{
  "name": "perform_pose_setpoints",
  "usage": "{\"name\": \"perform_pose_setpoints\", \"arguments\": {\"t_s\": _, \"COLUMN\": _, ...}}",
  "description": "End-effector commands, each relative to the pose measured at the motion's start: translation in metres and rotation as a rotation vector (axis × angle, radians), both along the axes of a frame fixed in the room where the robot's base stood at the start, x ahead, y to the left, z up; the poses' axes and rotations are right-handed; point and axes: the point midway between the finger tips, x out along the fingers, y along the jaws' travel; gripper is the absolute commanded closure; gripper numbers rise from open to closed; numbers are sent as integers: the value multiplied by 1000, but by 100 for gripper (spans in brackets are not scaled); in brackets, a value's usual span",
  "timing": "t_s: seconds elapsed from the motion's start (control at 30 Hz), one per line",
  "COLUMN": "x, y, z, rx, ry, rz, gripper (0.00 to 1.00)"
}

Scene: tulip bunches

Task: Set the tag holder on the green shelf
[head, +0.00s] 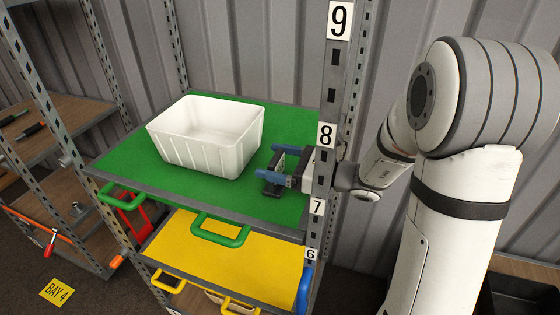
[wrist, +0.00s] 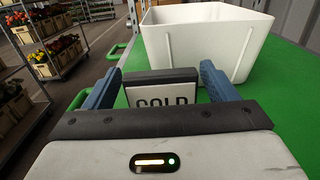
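My gripper (head: 262,160) reaches in from the right past the post, with one blue finger on each side of the holder. In the wrist view my gripper (wrist: 160,85) shows narrow gaps between fingers and holder, so it looks open around it. The holder's lower part is hidden there.
A white bin (head: 205,135) stands on the green shelf just left of my gripper. A metal post (head: 328,135) with number labels rises at the shelf's right corner. A yellow shelf (head: 225,265) lies below. The green shelf's front left is clear.

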Motion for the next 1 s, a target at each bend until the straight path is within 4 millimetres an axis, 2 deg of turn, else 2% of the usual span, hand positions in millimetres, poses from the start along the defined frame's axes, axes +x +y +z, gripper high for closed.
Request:
{"name": "perform_pose_setpoints", "arguments": {"t_s": 0.37, "x": 0, "y": 0, "z": 4, "rx": 0, "ry": 0, "rz": 0, "gripper": 15}}
{"name": "perform_pose_setpoints", "arguments": {"t_s": 0.43, "x": -1, "y": -6, "z": 2, "rx": 1, "ry": -1, "rz": -3, "gripper": 15}}
{"name": "perform_pose_setpoints", "arguments": {"t_s": 0.8, "x": -25, "y": -72, "z": 1, "rx": 0, "ry": -3, "rz": -7, "gripper": 15}}
{"name": "perform_pose_setpoints", "arguments": {"t_s": 1.0, "x": -35, "y": -101, "z": 2, "rx": 0, "ry": -1, "rz": -4, "gripper": 15}}
